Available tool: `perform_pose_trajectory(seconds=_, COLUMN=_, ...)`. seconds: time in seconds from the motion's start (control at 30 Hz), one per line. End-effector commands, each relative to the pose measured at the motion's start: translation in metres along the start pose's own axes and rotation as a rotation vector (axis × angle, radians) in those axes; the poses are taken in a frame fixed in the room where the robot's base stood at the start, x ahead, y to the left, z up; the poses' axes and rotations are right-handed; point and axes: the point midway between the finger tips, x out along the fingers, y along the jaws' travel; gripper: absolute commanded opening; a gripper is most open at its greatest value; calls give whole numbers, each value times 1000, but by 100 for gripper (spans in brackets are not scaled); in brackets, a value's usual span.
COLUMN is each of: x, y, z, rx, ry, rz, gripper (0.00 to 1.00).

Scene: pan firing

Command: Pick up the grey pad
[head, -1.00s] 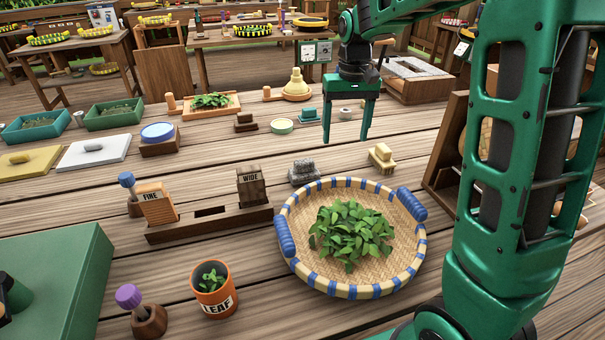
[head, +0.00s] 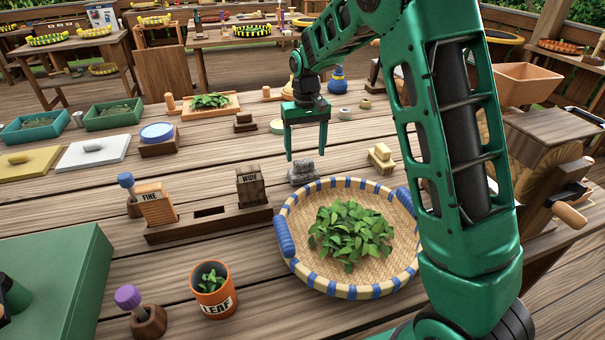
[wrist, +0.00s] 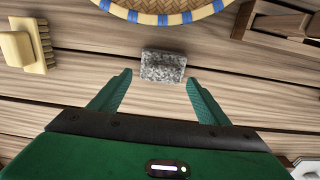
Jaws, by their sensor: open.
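The grey pad (head: 303,172) is a small speckled block with a raised grip, lying on the wooden table behind the basket. It also shows in the wrist view (wrist: 163,66), just beyond the fingertips and centred between them. My gripper (head: 306,158) is open and empty, pointing down above the pad. In the wrist view my gripper's two green fingers (wrist: 158,80) stand apart on either side of the pad's line. Nothing is between the fingers, and they do not appear to touch the pad.
A woven basket (head: 288,205) with green leaves stands close in front of the pad. A yellow brush (head: 381,158) lies to the right. A wooden rack (head: 210,224) with FINE and WIDE blocks is at left. Bare planks surround the pad.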

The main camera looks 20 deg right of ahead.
Motion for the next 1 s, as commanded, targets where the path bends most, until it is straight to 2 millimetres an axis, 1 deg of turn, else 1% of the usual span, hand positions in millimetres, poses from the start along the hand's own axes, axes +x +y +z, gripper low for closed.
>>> perform_pose_trajectory(seconds=0.03, x=7, y=-2, z=1, rx=-1, ry=-3, rz=1, gripper=70)
perform_pose_trajectory(seconds=0.2, x=31, y=-6, z=1, rx=-1, ry=-3, rz=1, gripper=70)
perform_pose_trajectory(seconds=0.3, x=41, y=-6, z=1, rx=0, ry=-2, rz=0, gripper=70)
perform_pose_trajectory(seconds=0.4, x=46, y=-6, z=1, rx=0, ry=-2, rz=0, gripper=70)
perform_pose_trajectory(seconds=0.6, x=46, y=-6, z=0, rx=0, ry=-1, rz=0, gripper=70)
perform_pose_trajectory(seconds=0.63, x=46, y=-6, z=0, rx=0, ry=-1, rz=0, gripper=68)
perform_pose_trajectory(seconds=0.67, x=46, y=-6, z=0, rx=0, ry=-1, rz=0, gripper=61)
perform_pose_trajectory(seconds=0.7, x=46, y=-6, z=0, rx=0, ry=0, rz=0, gripper=51)
perform_pose_trajectory(seconds=0.87, x=45, y=-6, z=0, rx=0, ry=0, rz=0, gripper=13)
perform_pose_trajectory(seconds=0.9, x=45, y=-6, z=0, rx=0, ry=1, rz=0, gripper=8)
perform_pose_trajectory(seconds=1.0, x=45, y=-6, z=0, rx=0, ry=1, rz=0, gripper=8)
